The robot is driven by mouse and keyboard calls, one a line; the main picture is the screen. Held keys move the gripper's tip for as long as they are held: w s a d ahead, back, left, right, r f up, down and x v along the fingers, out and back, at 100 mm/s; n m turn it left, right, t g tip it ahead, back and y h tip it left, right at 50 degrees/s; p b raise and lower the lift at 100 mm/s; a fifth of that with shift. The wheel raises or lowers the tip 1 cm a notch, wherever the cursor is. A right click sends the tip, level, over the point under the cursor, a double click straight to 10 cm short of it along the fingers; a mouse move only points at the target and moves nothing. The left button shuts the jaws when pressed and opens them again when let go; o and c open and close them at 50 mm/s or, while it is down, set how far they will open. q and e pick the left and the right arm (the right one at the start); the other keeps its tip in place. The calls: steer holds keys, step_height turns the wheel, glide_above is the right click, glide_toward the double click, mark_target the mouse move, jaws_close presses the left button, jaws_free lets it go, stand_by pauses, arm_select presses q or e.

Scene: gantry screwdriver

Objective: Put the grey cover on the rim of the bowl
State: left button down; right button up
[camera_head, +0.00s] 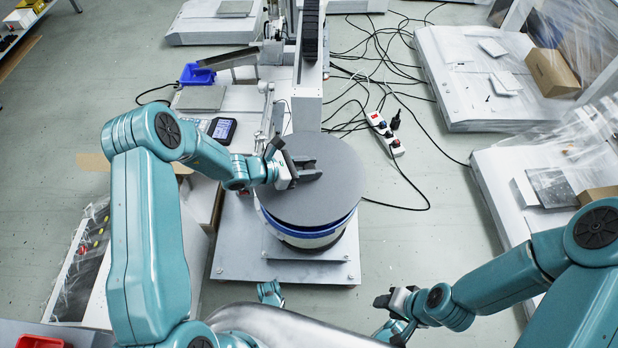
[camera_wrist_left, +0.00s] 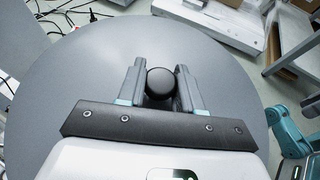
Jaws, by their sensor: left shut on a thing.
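The grey cover (camera_head: 325,195) is a round flat disc at the middle of the head view. It lies over the top of the bowl (camera_head: 310,235), whose blue and white side shows below the cover's front edge. I cannot tell whether the cover rests fully on the rim. My left gripper (camera_head: 305,172) is shut on the cover's black knob (camera_wrist_left: 161,82), with one finger on each side of it. The cover also fills most of the left wrist view (camera_wrist_left: 215,75). My right gripper (camera_head: 392,303) is at the lower right, away from the bowl; its fingers are too small to judge.
The bowl stands on a grey base plate (camera_head: 235,262) below the gantry column (camera_head: 308,85). A blue bin (camera_head: 197,75) and a handheld panel (camera_head: 222,129) lie to the left. A power strip (camera_head: 384,133) and loose black cables lie on the floor at right.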

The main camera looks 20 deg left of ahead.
arm_select(q)
step_height(320, 180, down, 4)
steer(key=shift+f+b, duration=0.1)
steer(key=shift+b, duration=0.6)
steer(key=shift+f+b, duration=0.5)
steer(key=shift+b, duration=0.05)
steer(key=c, duration=0.7)
jaws_free()
steer(key=shift+c, duration=0.2)
